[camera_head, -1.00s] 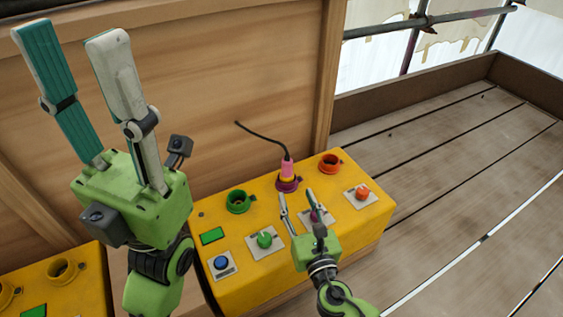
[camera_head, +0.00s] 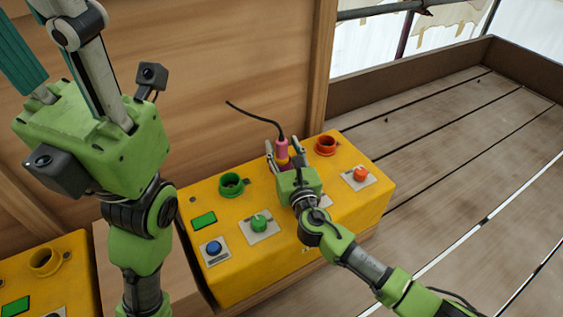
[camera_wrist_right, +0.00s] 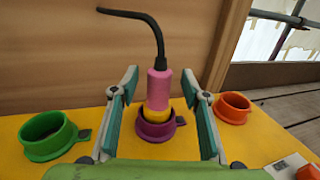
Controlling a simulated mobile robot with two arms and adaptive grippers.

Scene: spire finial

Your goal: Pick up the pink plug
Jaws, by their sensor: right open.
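The pink plug (camera_wrist_right: 160,86) has a yellow lower part and a black cable bending out of its top. It stands upright in the purple socket (camera_wrist_right: 160,127) on the yellow box. In the head view the plug (camera_head: 281,149) shows just beyond my right gripper (camera_head: 284,150). In the right wrist view the open fingers of my right gripper (camera_wrist_right: 163,101) stand on either side of the plug, with gaps on both sides. My left gripper is raised at the upper left, and its fingers are cut off by the top edge in the head view.
The yellow box (camera_head: 222,279) also carries a green socket (camera_head: 231,184), an orange-red socket (camera_head: 326,144), a blue button (camera_head: 213,248), a green knob (camera_head: 259,222) and an orange knob (camera_head: 360,174). A wooden wall (camera_head: 225,70) stands close behind. A second yellow box (camera_head: 75,268) is at lower left.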

